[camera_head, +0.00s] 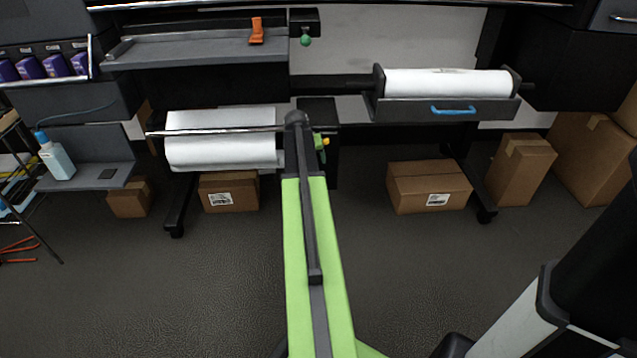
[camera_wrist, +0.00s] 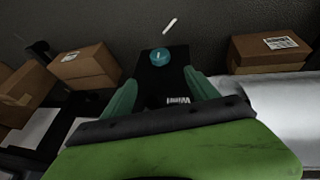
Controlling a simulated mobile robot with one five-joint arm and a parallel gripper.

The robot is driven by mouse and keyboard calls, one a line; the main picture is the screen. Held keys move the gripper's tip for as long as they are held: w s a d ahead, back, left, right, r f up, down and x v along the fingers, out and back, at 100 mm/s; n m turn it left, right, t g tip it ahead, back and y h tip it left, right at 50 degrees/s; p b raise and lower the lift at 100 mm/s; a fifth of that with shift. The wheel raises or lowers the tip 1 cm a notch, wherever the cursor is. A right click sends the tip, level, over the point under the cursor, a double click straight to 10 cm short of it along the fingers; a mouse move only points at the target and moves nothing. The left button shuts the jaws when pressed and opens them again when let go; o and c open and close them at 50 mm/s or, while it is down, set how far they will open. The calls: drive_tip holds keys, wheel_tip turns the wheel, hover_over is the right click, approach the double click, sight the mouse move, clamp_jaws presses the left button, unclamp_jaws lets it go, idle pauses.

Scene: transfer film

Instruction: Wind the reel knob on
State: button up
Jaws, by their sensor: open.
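A round teal knob (camera_wrist: 160,57) with a pale line on its face shows in the wrist view, on a dark panel (camera_wrist: 163,78). White lettering reading "Wind" shows upside down on that panel. My gripper (camera_wrist: 161,80) is open, its two green fingers apart and pointing toward the panel. The knob shows beyond the gap between the fingertips, and nothing is held. I cannot tell the exact distance. In the head view my arm covers the knob, and the dark unit (camera_head: 320,178) shows behind it, beside the lower white film roll (camera_head: 220,150).
A short white mark (camera_wrist: 170,25) shows above the knob. Cardboard boxes (camera_head: 430,186) (camera_head: 228,190) stand on the floor below the machine. A second white roll (camera_head: 445,83) lies in a tray with a blue handle (camera_head: 453,110). The floor in front is clear.

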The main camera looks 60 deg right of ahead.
drive_tip(key=b+x, duration=1.3)
drive_tip(key=x, duration=0.2)
drive_tip(key=shift+w+a+f, duration=0.1)
drive_tip(key=shift+a+f, duration=0.05)
drive_tip(key=shift+d+f, duration=0.3)
drive_tip(key=shift+f, duration=0.05)
drive_tip(key=shift+r, duration=0.1)
